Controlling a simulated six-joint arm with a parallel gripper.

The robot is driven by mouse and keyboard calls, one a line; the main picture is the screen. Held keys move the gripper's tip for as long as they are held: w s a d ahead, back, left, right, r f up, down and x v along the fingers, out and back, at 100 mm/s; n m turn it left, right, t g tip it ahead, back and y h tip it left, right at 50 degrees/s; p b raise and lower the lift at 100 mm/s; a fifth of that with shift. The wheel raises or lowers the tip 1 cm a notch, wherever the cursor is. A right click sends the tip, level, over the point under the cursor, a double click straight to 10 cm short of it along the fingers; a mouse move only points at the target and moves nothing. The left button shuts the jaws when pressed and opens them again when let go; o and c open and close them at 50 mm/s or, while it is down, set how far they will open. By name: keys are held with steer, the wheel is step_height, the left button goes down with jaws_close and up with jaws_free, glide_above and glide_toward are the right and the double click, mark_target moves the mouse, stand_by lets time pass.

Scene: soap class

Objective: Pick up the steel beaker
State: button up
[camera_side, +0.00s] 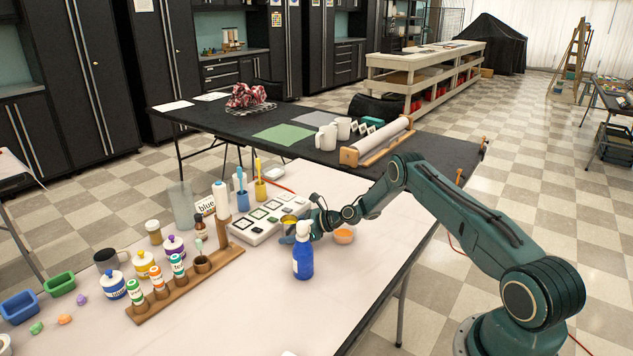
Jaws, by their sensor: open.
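My gripper (289,237) is open and low over the white table, at the right end of the white multi-plate unit. The blue spray bottle stands in front of it and hides part of its fingers. A small round vessel with yellow contents (289,219) is right at the gripper; I cannot tell whether it is between the fingers or beside them. I cannot say for sure which vessel is the steel beaker. A dark grey cup with a handle (105,261) stands at the left, far from my gripper. A tall grey, see-through-looking cylinder (181,206) stands at the back.
The blue spray bottle (303,258) with a white head stands close in front. An orange bowl (344,236) is just right. The white unit (262,219) lies left. A wooden rack (190,280) holds small bottles. The white table's front right is clear.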

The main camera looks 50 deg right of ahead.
stand_by(0.3)
steer(key=c, duration=1.1)
steer(key=shift+r, duration=0.4)
steer(key=shift+c, duration=0.2)
steer(key=shift+r, duration=9.55)
steer(key=shift+r, duration=0.1)
